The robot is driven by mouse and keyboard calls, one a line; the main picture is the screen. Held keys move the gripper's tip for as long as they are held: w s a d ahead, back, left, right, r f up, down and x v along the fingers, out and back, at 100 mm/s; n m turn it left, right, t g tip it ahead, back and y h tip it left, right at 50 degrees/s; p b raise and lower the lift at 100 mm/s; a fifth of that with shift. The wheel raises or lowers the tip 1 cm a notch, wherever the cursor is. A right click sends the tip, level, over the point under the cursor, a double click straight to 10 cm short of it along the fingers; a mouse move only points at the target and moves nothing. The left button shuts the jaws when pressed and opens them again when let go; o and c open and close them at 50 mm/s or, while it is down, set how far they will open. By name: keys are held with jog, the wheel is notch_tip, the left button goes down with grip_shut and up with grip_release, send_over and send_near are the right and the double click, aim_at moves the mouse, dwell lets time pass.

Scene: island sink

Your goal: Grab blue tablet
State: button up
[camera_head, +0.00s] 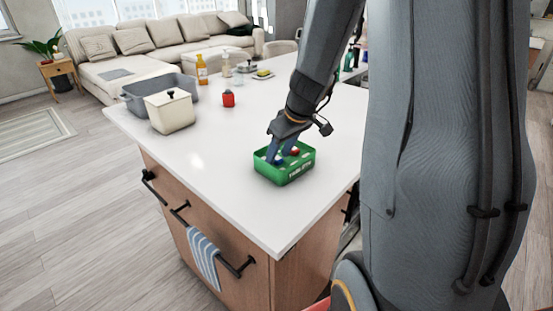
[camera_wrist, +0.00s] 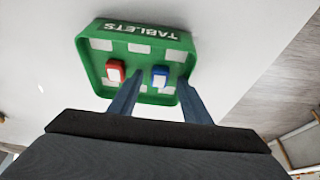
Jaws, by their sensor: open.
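The blue tablet (camera_wrist: 159,76) is a small blue piece with a white face, in the right part of the green tray in the wrist view. A red and white tablet (camera_wrist: 115,72) lies to its left. The green tray (camera_head: 293,178) is marked TABLETS in the wrist view (camera_wrist: 185,44) and stands on the white island top. My gripper (camera_wrist: 160,88) is open, its two fingers reaching into the tray, one on each side of the blue tablet. In the head view my gripper (camera_head: 280,158) is over the tray and partly hides the tablets. Contact cannot be told.
The white countertop (camera_head: 215,165) is clear around the tray. Farther back stand a cream canister (camera_head: 169,112), a grey basin (camera_head: 133,98), a red container (camera_head: 228,98) and an orange bottle (camera_head: 201,70). A striped towel (camera_head: 203,257) hangs on the island's front.

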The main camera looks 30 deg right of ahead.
jog(key=shift+w+f, duration=0.1)
jog(key=shift+f, duration=0.1)
grip_shut()
jog(key=shift+r, duration=0.15)
